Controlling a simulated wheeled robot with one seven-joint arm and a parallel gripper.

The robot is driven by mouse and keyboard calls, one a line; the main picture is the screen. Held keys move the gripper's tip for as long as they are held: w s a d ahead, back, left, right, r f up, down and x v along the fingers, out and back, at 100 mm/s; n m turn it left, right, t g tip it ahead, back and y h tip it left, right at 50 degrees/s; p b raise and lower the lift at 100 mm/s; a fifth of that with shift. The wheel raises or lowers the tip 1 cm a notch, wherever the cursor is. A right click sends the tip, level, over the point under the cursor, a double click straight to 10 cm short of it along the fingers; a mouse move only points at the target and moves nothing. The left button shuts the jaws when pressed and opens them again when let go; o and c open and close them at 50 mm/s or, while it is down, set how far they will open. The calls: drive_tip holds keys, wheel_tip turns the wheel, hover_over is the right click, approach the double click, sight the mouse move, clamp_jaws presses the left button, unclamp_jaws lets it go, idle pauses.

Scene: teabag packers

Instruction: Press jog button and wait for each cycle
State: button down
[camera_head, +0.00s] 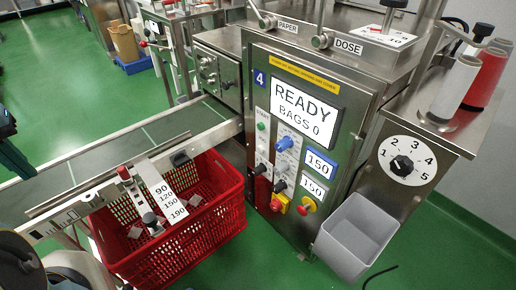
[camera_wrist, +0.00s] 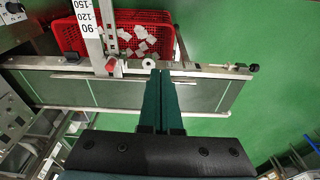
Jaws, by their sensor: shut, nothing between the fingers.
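The machine's control panel (camera_head: 285,170) is in the head view, at the middle. Its screen (camera_head: 303,108) reads READY, BAGS 0. Below are a green button (camera_head: 262,127) under the word START, a blue knob (camera_head: 284,143), black controls (camera_head: 280,186) and a red knob on yellow (camera_head: 306,205). The small labels are unreadable, so I cannot tell which is the jog button. My gripper (camera_wrist: 160,73) is shut and empty in the wrist view, over the conveyor and pointing towards the red crate. Dark teal parts at the head view's left edge look like my gripper, well apart from the panel.
A red crate (camera_head: 230,213) with several white teabags stands below the conveyor (camera_head: 100,158); it also shows in the wrist view (camera_wrist: 70,38). A grey bin (camera_head: 357,238) hangs right of the panel.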

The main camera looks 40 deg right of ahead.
sight(261, 149)
drive_tip(key=w+d+f+m+h+b, duration=0.15)
drive_tip(key=w+d+f+m, duration=0.25)
drive_tip(key=d+f+m, duration=0.4)
drive_tip(key=w+d+f+m+h+b, duration=0.1)
drive_tip(key=w+d+f+m+b, duration=0.1)
drive_tip(key=w+d+f+m, duration=0.45)
drive_tip(key=s+d+f+m+g+h+b, duration=0.1)
drive_tip(key=s+d+f+m+h, duration=0.1)
drive_tip(key=d, duration=0.7)
drive_tip(key=s+d+f+m+g+h, duration=0.1)
drive_tip(key=s+d+f+m, duration=0.4)
drive_tip(key=d, duration=0.5)
drive_tip(key=s+d+f+m+g+h+b, duration=0.1)
drive_tip(key=s+d+f+m+h, duration=0.2)
drive_tip(key=s+d+f, duration=0.4)
drive_tip(key=d+f+m, duration=0.1)
drive_tip(key=d, duration=0.1)
drive_tip(key=shift+s+d+b, duration=0.25)
drive_tip(key=shift+d+b, duration=0.1)
drive_tip(key=shift+d, duration=0.05)
drive_tip(key=shift+m, duration=0.25)
drive_tip(key=d+b, duration=0.1)
drive_tip(key=d, duration=0.7)
drive_tip(key=shift+s+d, duration=0.2)
drive_tip(key=shift+d, duration=0.15)
drive_tip(key=shift+d, duration=0.1)
